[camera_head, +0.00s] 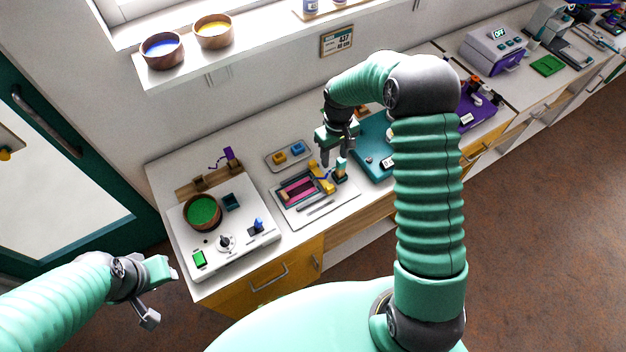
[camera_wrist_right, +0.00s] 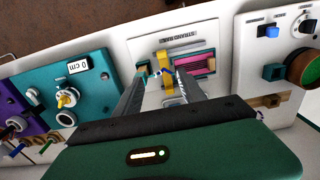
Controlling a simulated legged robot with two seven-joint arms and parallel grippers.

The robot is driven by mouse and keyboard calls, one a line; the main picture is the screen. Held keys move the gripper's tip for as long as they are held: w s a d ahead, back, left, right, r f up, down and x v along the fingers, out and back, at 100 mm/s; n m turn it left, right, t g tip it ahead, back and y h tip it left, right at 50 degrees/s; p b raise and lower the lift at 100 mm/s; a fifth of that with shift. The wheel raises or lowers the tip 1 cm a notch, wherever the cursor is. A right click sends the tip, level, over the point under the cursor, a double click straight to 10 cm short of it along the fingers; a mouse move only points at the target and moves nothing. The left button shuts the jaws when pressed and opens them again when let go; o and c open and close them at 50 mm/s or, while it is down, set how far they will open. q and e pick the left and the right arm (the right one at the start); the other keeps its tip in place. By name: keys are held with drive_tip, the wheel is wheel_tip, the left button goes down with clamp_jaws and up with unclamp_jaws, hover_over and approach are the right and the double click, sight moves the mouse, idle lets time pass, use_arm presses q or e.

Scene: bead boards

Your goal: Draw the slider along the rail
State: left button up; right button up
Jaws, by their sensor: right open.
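The white gauge board (camera_head: 289,216) lies on the counter with a dark framed rail of pink strips (camera_head: 297,190). A yellow slider (camera_head: 327,186) sits at the right end of the strips in the head view. In the right wrist view the yellow slider (camera_wrist_right: 164,59) stands at the left end of the pink strips (camera_wrist_right: 195,65), just beyond my fingertips. My right gripper (camera_head: 334,160) is open and empty, pointing down above the slider; its two fingers (camera_wrist_right: 158,75) are spread apart. I cannot tell any contact. My left gripper (camera_head: 160,294) is open and empty, off the counter's front.
A small teal block (camera_head: 340,174) stands right of the slider. A white panel (camera_head: 232,246) with a wooden bowl (camera_head: 202,211) of green beads is on the left. A teal device (camera_wrist_right: 92,75) reading 0 cm is on the other side. A small tray (camera_head: 289,155) lies behind.

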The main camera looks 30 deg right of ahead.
drive_tip(key=p, duration=0.2)
approach(330, 187)
drive_tip(key=shift+a+f, duration=0.25)
drive_tip(key=f, duration=0.2)
drive_tip(key=f+p, duration=0.1)
drive_tip(key=f, duration=0.2)
drive_tip(key=d+f, duration=0.1)
drive_tip(key=f, duration=0.2)
drive_tip(key=shift+w+f, duration=0.1)
drive_tip(key=shift+f, duration=0.15)
drive_tip(key=shift+a, duration=0.15)
drive_tip(key=shift+a+r, duration=0.1)
drive_tip(key=shift+a, duration=0.05)
drive_tip(key=c, duration=0.9)
use_arm(q)
drive_tip(key=r, duration=0.3)
drive_tip(key=shift+a+r, duration=0.2)
drive_tip(key=shift+a, duration=0.15)
use_arm(e)
drive_tip(key=shift+d, duration=0.2)
clamp_jaws()
use_arm(q)
drive_tip(key=shift+a, duration=0.1)
